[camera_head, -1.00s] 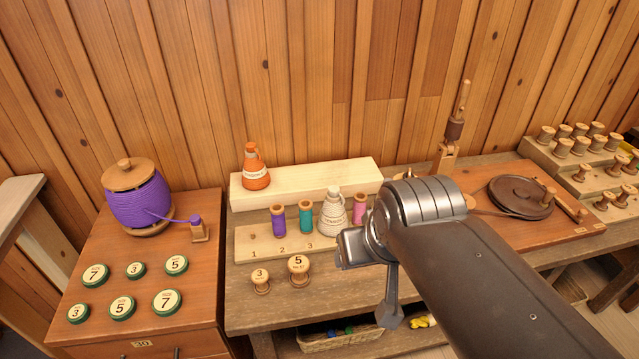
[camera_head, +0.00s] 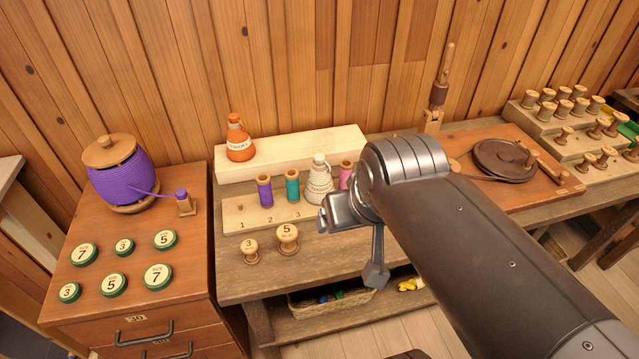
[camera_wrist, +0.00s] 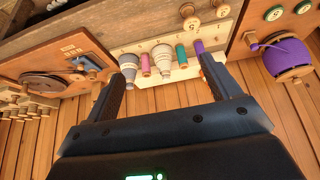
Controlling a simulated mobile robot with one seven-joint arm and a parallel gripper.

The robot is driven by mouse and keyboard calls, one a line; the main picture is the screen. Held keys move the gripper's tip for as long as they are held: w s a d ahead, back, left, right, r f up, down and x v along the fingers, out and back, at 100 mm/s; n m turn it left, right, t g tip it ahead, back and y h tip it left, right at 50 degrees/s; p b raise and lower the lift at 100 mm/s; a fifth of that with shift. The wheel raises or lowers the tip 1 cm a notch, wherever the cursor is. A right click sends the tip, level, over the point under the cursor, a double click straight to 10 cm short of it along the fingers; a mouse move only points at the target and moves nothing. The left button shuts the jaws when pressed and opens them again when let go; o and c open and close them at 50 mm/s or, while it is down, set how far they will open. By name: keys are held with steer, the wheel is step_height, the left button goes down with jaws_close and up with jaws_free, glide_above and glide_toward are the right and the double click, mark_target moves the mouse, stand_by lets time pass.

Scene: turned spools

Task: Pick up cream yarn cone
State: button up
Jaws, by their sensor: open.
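The cream yarn cone (camera_head: 320,182) stands upright on the pale numbered board, between a teal spool (camera_head: 292,187) and a pink spool (camera_head: 346,175). In the wrist view, which is upside down, the cream cone (camera_wrist: 163,66) appears between the fingers, beyond their tips. A greyer cone (camera_wrist: 129,66) stands past the pink spool, by one fingertip; my arm hides it in the head view. My gripper (camera_head: 345,222) is open and empty, in front of the board on the near side. The wrist view shows both fingers (camera_wrist: 166,66) spread apart.
A purple spool (camera_head: 265,191) stands left of the teal one. Wooden spools (camera_head: 288,238) stand in front of the board. An orange cone (camera_head: 240,140) sits on the raised pale beam (camera_head: 300,152) behind. The left cabinet (camera_head: 130,215) holds a purple yarn drum.

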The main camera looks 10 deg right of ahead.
steer(key=shift+w, duration=0.1)
steer(key=n+g, duration=0.2)
steer(key=g, duration=0.2)
glide_above(319, 166)
steer(key=f, duration=0.9)
steer(key=shift+d+f, duration=0.3)
steer(key=shift+d, duration=0.1)
steer(key=shift+w+f, duration=0.1)
steer(key=shift+f, duration=0.15)
steer(key=f, duration=0.3)
steer(key=w+f, duration=0.1)
steer(key=f, duration=0.6)
steer(key=shift+w+a+f, duration=0.15)
steer(key=shift+f, duration=0.15)
steer(key=shift+c, duration=0.4)
steer(key=c, duration=1.6)
